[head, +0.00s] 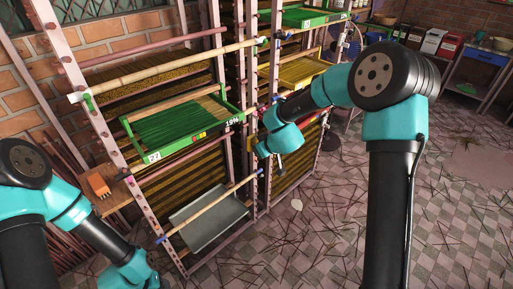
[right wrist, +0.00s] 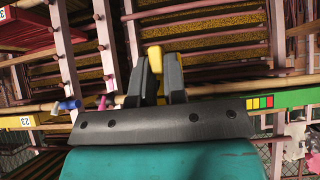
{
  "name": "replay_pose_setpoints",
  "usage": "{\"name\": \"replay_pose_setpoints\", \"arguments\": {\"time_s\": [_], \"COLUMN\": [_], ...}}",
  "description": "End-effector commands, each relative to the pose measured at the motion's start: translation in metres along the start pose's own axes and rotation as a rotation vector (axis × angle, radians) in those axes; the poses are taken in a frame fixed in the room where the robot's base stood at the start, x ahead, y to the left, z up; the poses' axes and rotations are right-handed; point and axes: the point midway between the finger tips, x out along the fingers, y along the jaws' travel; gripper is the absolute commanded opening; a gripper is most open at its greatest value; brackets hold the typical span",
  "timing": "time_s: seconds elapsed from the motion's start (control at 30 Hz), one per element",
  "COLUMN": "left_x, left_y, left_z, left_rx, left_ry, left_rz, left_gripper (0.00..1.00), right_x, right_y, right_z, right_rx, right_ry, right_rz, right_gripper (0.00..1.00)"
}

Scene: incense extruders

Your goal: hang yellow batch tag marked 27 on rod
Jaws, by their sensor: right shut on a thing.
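A small yellow piece (right wrist: 154,54), which looks like the batch tag, is between the black fingers of my right gripper (right wrist: 156,72) in the right wrist view. The gripper is shut on it; no number is readable. In the head view my right gripper (head: 257,149) is at the rack's right post, largely hidden by my own wrist. A bamboo rod (head: 178,67) spans the rack above a green tray (head: 190,146); another bamboo rod (head: 212,204) is lower down. The tray carries a white label reading 27 (head: 153,157). My left arm ends at the bottom edge, its gripper out of sight.
A grey metal tray (head: 208,217) sits low. An orange block (head: 99,185) rests on a wooden shelf at left. Open floor (head: 330,220) lies to the right.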

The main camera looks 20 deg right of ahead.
Motion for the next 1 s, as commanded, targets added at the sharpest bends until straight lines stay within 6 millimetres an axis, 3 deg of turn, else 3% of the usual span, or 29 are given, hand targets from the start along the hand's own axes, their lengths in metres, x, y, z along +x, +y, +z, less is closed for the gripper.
{"name": "replay_pose_setpoints", "arguments": {"time_s": [1.0], "left_x": [0.000], "left_y": [0.000], "left_z": [0.000], "left_rx": [0.000], "left_ry": [0.000], "left_rz": [0.000], "left_gripper": [0.43], "right_x": [-0.045], "right_y": [0.000], "right_z": [0.044], "right_rx": [0.002], "right_ry": [0.001], "right_rz": [0.000], "right_gripper": [0.00]}}
